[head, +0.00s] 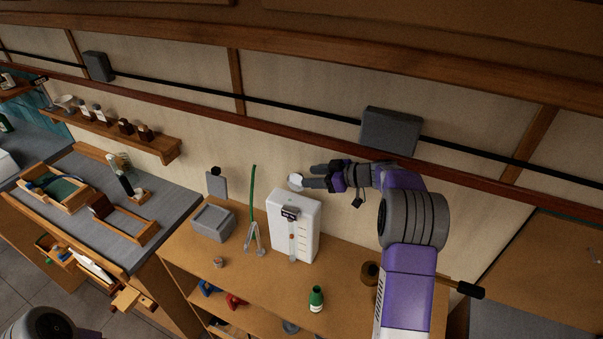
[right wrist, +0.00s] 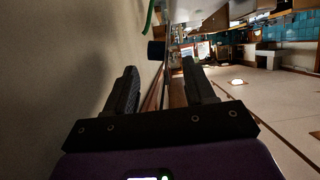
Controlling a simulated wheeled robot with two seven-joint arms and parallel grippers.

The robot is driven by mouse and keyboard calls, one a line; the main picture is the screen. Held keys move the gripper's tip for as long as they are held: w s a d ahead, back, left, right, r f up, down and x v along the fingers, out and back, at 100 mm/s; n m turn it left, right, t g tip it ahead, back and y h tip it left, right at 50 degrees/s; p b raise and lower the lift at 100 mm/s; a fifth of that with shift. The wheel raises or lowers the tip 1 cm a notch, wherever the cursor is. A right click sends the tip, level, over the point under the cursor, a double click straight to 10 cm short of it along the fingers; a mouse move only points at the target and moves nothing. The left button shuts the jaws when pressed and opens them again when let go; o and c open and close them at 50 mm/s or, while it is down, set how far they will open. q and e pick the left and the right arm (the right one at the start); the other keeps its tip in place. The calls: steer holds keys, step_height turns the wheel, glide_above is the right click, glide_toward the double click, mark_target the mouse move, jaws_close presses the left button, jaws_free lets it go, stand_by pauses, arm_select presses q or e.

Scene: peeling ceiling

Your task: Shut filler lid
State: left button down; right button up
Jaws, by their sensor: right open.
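The filler appears to be the white upright box (head: 306,236) with a dark label and a scale on its front, standing on a wooden cabinet in the head view. A small white rounded piece (head: 295,182) shows just above its top and may be the raised lid; whether it joins the box is unclear. My right gripper (head: 308,176) is open, with its fingertips beside or just behind that piece; contact cannot be told. In the right wrist view, the open fingers (right wrist: 160,72) show nothing clearly between them. My left gripper is not in view.
On the cabinet top (head: 265,284) are a grey bin (head: 212,223), a green stalk in a stand (head: 253,200), a green bottle (head: 317,299) and a brown roll (head: 370,273). The wall and a grey box (head: 391,131) are close behind my right arm.

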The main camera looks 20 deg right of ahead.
mark_target(300, 177)
steer(key=x, duration=0.4)
steer(key=shift+w+f, duration=0.1)
steer(key=shift+w, duration=0.05)
